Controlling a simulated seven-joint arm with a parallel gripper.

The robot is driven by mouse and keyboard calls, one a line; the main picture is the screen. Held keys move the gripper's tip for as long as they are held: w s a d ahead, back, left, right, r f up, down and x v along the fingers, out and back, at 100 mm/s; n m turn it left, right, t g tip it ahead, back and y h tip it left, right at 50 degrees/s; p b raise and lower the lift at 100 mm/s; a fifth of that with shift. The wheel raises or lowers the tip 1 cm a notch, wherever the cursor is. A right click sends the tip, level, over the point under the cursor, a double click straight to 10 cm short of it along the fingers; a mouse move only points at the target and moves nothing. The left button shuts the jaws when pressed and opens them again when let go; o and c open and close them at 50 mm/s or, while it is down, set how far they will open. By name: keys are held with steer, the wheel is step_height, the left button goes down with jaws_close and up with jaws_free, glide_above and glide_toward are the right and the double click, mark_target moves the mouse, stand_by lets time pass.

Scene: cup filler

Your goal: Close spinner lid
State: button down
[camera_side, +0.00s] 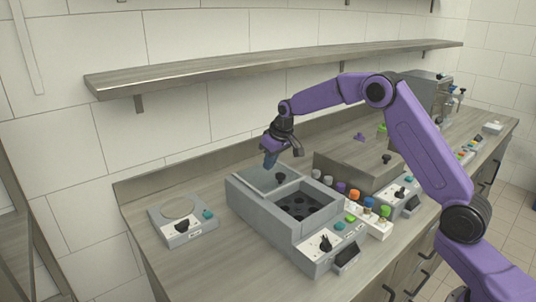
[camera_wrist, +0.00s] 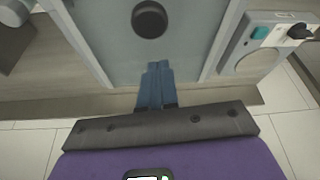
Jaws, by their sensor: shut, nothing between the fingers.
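The spinner (camera_side: 246,209) is a grey box on the counter. Its translucent grey sliding lid (camera_side: 262,181) is over the back part, and the front part is open, showing a dark rotor with holes (camera_side: 298,207). A black knob (camera_side: 281,178) stands on the lid; it also shows at the top of the wrist view (camera_wrist: 150,19). My gripper (camera_side: 270,161) points down over the lid's back portion, behind the knob. In the wrist view its blue fingers (camera_wrist: 158,68) are together and empty, apart from the knob. Whether the fingertips touch the lid is unclear.
A small device with a round plate (camera_side: 177,208) stands left of the spinner. A rack of coloured caps (camera_side: 368,212) and a larger box with a lid (camera_side: 352,170) are to the right. The wall shelf (camera_side: 260,66) is above. The front left counter is clear.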

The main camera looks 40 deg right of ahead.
steer(key=shift+s+d+f, duration=0.1)
steer(key=shift+s, duration=0.5)
steer(key=shift+s+d+f, duration=0.1)
steer(key=shift+s, duration=0.45)
steer(key=shift+s, duration=0.1)
steer(key=s, duration=1.5)
steer(key=shift+s+f, duration=0.1)
steer(key=shift+s, duration=0.05)
